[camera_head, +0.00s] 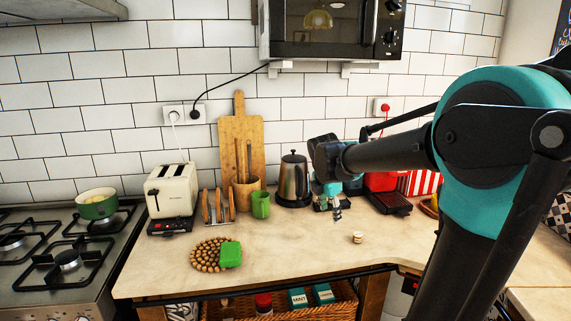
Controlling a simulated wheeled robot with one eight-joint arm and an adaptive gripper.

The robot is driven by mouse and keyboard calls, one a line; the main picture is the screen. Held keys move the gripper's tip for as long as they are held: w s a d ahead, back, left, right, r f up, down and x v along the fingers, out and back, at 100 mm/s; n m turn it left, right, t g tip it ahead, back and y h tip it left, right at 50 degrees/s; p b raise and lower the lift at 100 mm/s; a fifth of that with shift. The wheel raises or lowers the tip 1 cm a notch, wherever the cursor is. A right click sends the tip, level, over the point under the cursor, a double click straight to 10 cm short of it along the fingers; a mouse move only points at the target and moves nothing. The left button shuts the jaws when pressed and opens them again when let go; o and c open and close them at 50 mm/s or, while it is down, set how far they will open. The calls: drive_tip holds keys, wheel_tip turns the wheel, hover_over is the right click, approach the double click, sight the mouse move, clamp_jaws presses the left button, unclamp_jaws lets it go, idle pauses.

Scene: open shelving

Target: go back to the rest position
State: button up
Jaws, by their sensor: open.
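My gripper (331,206) hangs at the end of my teal and black arm, which reaches in from the right of the head view. It points down over the back part of the wooden worktop (285,250), just right of the steel kettle (294,180). Its dark fingers look small and apart, with nothing seen between them. I cannot tell its exact height above the worktop. My arm hides part of the wall and the right side of the counter.
A small jar (357,238) stands in front of my gripper. A red appliance (384,190) is to its right, a green mug (261,205) to its left. A microwave (333,30) hangs above. The front middle worktop is clear.

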drive_tip(key=s+d+f+m, duration=0.1)
drive_tip(key=s+f+m, duration=0.1)
drive_tip(key=s+m, duration=0.1)
drive_tip(key=s+d+f+m, duration=0.1)
drive_tip(key=s+f+m, duration=0.2)
drive_tip(key=m, duration=0.1)
drive_tip(key=s+d+f+m+y, duration=0.1)
drive_tip(key=s+f+m, duration=0.2)
drive_tip(key=s+m, duration=0.1)
drive_tip(key=shift+d+f, duration=0.2)
drive_tip(key=shift+d, duration=0.1)
drive_tip(key=s+d+f+m+y, duration=0.1)
drive_tip(key=s+f+m, duration=0.7)
drive_tip(key=s+m, duration=0.3)
drive_tip(key=shift+s+f+m, duration=0.2)
drive_tip(key=shift+f+m, duration=0.05)
drive_tip(key=shift+m, duration=0.55)
